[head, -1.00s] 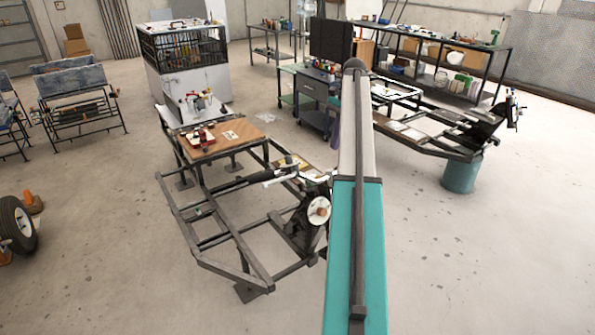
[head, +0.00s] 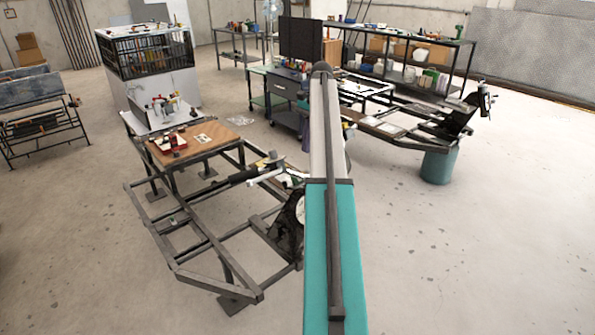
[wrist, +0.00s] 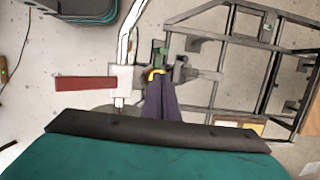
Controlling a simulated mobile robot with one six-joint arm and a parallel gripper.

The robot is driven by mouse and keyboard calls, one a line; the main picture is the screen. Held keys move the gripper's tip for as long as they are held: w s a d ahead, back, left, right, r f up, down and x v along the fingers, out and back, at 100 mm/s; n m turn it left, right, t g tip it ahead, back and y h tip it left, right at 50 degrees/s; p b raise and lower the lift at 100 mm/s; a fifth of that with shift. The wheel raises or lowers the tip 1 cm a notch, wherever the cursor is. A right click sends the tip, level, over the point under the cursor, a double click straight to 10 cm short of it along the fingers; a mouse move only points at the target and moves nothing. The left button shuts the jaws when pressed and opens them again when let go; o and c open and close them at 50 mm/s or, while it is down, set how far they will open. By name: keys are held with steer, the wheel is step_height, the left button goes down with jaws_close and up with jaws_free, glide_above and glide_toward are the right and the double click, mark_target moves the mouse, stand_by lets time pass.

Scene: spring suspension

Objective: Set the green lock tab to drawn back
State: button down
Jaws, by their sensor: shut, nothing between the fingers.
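In the wrist view, a small green part (wrist: 160,58), which looks like the lock tab, sits on a dark bracket just beyond my fingers. It is too small to tell how it is set. A yellow curved piece (wrist: 156,72) shows just below it. My gripper (wrist: 162,84) shows as dark, narrow fingers close together, shut and empty. Its tips point toward the green part; whether they touch it I cannot tell. In the head view, my own arm hides my gripper, and I cannot make out the tab there.
A dark metal chassis frame (head: 215,245) stands on the floor, left of my arm in the head view. A wooden-topped table (head: 195,142) stands behind it. In the wrist view, a red handle (wrist: 85,83) joins a pale block (wrist: 122,78) left of the fingers.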

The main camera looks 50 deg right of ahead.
mark_target(295, 180)
steer(key=shift+w+a+f, duration=0.1)
steer(key=shift+w+a, duration=0.05)
steer(key=shift+a, duration=0.05)
steer(key=shift+p+x, duration=1.65)
steer(key=shift+x, duration=3.3)
steer(key=shift+w+a, duration=0.15)
steer(key=shift+a, duration=1.15)
